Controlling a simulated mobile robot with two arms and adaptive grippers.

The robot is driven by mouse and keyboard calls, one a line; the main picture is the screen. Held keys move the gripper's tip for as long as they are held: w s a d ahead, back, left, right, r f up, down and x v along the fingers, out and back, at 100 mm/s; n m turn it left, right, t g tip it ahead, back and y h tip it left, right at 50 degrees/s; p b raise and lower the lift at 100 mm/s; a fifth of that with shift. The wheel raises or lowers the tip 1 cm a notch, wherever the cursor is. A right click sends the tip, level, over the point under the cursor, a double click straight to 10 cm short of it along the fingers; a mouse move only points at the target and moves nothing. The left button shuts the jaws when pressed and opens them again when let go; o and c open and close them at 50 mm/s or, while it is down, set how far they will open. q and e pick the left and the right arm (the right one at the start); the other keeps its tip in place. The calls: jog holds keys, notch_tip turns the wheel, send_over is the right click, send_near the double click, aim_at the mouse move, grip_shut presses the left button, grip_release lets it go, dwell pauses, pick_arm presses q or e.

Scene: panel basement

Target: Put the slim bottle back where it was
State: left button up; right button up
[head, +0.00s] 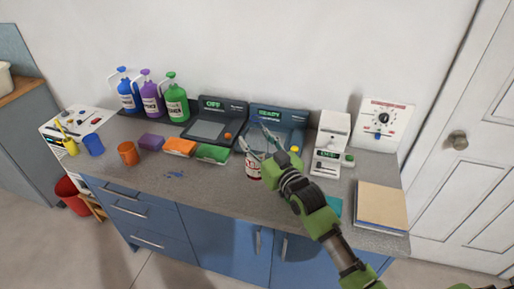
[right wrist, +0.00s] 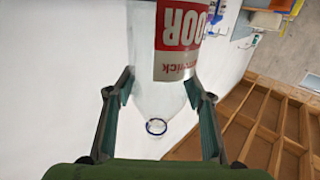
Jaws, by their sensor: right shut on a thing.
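The slim bottle (right wrist: 160,95) is clear, with a white and red label, and its open neck points toward the camera in the right wrist view. In the head view its labelled body (head: 253,169) shows just below my right gripper (head: 263,146), over the counter. My right gripper (right wrist: 160,88) is shut on the bottle, with one finger on each side near its shoulder. Whether the bottle's base touches the counter I cannot tell. My left gripper is not in view.
Blue, purple and green jugs (head: 176,105) stand at the back left. Two dark panels, OFF (head: 213,128) and READY (head: 291,138), stand behind the bottle. Sponges (head: 180,146) and an orange cup (head: 128,153) are left; a white device (head: 331,142) and folder (head: 380,204) are right. The front-left counter is mostly clear.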

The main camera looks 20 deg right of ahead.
aim_at(257, 150)
jog(key=shift+w+d+f, duration=0.1)
jog(key=shift+w+f, duration=0.2)
jog(key=shift+w+d+f, duration=0.15)
jog(key=shift+w+f, duration=0.15)
jog(key=shift+f, duration=0.15)
notch_tip(257, 150, down, 3)
jog(key=shift+p, duration=0.6)
jog(key=shift+f, duration=0.1)
jog(key=shift+f, duration=0.15)
jog(key=o, duration=1.2)
